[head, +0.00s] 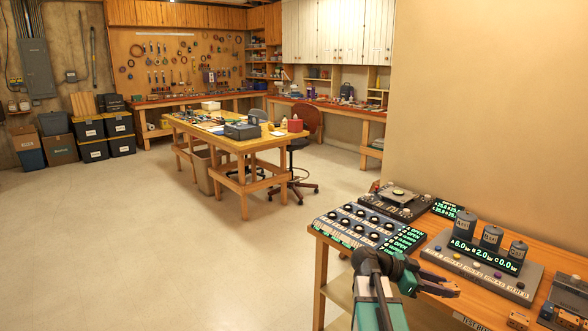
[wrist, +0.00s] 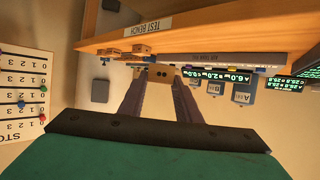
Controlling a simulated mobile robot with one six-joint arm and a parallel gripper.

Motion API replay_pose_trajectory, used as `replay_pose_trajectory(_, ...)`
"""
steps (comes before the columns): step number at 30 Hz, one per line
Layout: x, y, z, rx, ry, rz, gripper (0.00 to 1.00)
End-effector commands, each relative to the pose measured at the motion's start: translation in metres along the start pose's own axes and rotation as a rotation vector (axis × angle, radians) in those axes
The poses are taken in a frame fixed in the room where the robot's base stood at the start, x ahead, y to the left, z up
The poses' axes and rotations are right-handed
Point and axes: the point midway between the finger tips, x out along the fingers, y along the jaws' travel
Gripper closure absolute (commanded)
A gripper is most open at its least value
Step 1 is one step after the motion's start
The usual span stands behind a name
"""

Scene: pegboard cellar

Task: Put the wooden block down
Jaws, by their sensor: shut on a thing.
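The wooden block (wrist: 161,74) is small and tan with dark spots on its face. It sits between the fingertips of my gripper (wrist: 160,80) in the wrist view. In the head view my gripper (head: 446,287) is at the front part of the test bench (head: 440,262), left of the weight display. The block is hard to make out there. The bench's wooden edge shows just above the block in the wrist view; I cannot tell whether the block touches the bench.
Another small wooden piece (head: 517,319) is at the bench's front edge, near the TEST BENCH label (wrist: 153,27). A switch panel (head: 367,227), a device with grey weights (head: 480,260) and a dark scale-like device (head: 398,200) occupy the bench. Open floor lies to the left.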

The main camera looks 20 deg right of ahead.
Motion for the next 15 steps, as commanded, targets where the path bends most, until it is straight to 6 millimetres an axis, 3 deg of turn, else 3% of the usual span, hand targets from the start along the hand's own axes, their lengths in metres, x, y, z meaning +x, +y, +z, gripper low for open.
replay_pose_trajectory(15, -0.13, -0.071, 0.05, -0.161, 0.0, -0.391, 0.91)
